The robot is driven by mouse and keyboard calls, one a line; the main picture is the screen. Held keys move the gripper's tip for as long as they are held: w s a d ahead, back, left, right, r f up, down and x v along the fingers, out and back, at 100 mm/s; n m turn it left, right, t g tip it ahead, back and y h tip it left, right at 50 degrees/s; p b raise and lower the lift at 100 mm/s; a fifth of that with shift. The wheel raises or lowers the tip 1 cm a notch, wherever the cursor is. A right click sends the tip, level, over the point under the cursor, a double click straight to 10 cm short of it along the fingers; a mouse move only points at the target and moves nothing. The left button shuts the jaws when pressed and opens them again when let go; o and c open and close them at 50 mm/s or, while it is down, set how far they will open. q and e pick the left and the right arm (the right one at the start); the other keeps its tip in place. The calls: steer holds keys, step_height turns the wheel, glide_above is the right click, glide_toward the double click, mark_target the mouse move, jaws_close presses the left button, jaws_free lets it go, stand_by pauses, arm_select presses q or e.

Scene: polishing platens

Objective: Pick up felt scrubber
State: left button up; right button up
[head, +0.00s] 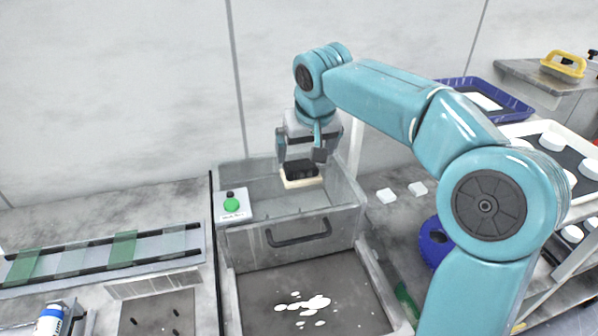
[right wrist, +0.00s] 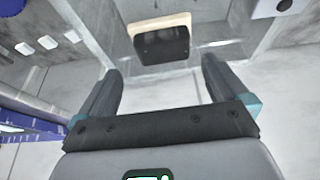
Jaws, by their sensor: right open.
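The felt scrubber (head: 300,175) has a black block handle on a cream felt pad. It is at the back of a clear-walled basin in the head view; I cannot tell whether it rests on the basin floor or a ledge. My right gripper (head: 301,154) points down just over it, with its fingers apart. In the right wrist view the scrubber (right wrist: 160,40) lies beyond the open fingertips (right wrist: 161,70), lined up with the gap between them. Nothing is between the fingers. My left gripper is out of view.
The clear basin (head: 338,222) has a dark front handle (head: 298,233) and a green-button box (head: 232,205) at its left corner. White blocks (head: 387,196) and a blue ring (head: 435,243) lie to the right. A blue tray (head: 515,106) and yellow-handled tool (head: 563,64) stand farther back.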

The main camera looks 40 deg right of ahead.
mark_target(301, 165)
steer(key=shift+w+a+f, duration=0.1)
steer(key=shift+a+f, duration=0.05)
steer(key=shift+f, duration=0.75)
steer(key=x, duration=0.4)
steer(key=shift+w+f+p, duration=0.1)
steer(key=shift+w+p, duration=0.15)
steer(key=shift+p, duration=0.1)
steer(key=shift+f, duration=0.3)
steer(key=shift+c, duration=0.3)
steer(key=shift+w, duration=0.1)
steer(key=c, duration=0.5)
steer(key=shift+c, duration=1.4)
